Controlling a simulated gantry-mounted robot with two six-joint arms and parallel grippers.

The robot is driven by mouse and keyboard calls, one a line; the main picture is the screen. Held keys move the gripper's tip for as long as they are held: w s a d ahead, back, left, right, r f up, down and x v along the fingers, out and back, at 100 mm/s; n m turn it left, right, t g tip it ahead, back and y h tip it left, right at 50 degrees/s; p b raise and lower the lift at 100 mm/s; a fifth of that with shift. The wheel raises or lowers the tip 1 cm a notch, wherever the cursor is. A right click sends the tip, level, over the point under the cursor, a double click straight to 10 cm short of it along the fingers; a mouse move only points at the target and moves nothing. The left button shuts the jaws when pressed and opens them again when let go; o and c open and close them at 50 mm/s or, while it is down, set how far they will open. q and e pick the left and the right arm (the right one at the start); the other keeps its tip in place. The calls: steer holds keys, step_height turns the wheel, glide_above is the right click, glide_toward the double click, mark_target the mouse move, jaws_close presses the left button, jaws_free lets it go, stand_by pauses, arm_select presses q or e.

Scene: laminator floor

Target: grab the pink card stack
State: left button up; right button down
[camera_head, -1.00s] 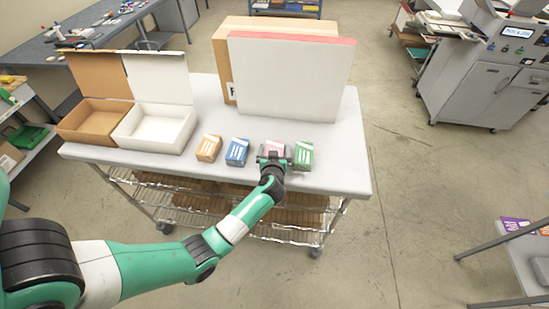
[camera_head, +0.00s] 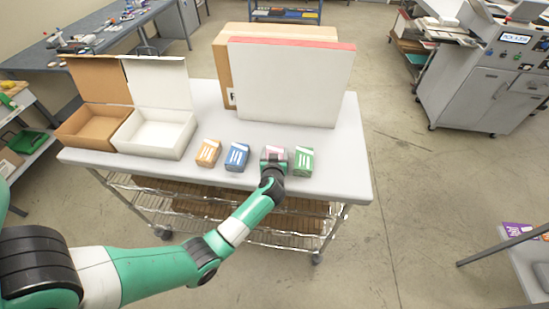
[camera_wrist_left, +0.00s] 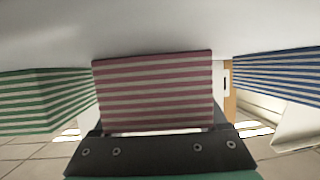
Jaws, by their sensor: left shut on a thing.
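The pink card stack (camera_head: 274,150) stands on the grey cart top between the blue and green stacks, partly hidden by my left gripper. My left gripper (camera_head: 273,160) is shut on it from the front. In the left wrist view the pink-and-white striped stack (camera_wrist_left: 154,90) fills the middle, just beyond the dark gripper body (camera_wrist_left: 155,135). Whether the stack touches the cart top is hard to tell. My right gripper is not in view.
A blue stack (camera_head: 237,157) and an orange stack (camera_head: 208,153) stand left of it; a green stack (camera_head: 303,161) is close on the right. Open white (camera_head: 155,135) and brown (camera_head: 95,122) boxes sit at left. A large white panel (camera_head: 290,85) stands behind.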

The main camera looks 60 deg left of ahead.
mark_target(274, 151)
arm_select(q)
steer(key=shift+r, duration=0.1)
steer(key=r+p, duration=0.2)
steer(key=r, duration=0.1)
steer(key=r+p, duration=0.1)
steer(key=shift+s+d+r, duration=0.2)
steer(key=shift+s+r, duration=0.05)
steer(key=shift+r, duration=0.05)
steer(key=s+r+p, duration=0.1)
steer(key=s+d+r+p, duration=0.1)
steer(key=r, duration=0.1)
steer(key=s+d+r+p, duration=0.1)
steer(key=shift+s+d+r, duration=0.1)
steer(key=shift+s+r, duration=0.05)
steer(key=shift+r, duration=0.2)
steer(key=s+d+r+p, duration=0.2)
steer(key=s+d, duration=0.3)
steer(key=s, duration=0.3)
steer(key=shift+r+p, duration=0.4)
steer(key=shift+r, duration=0.35)
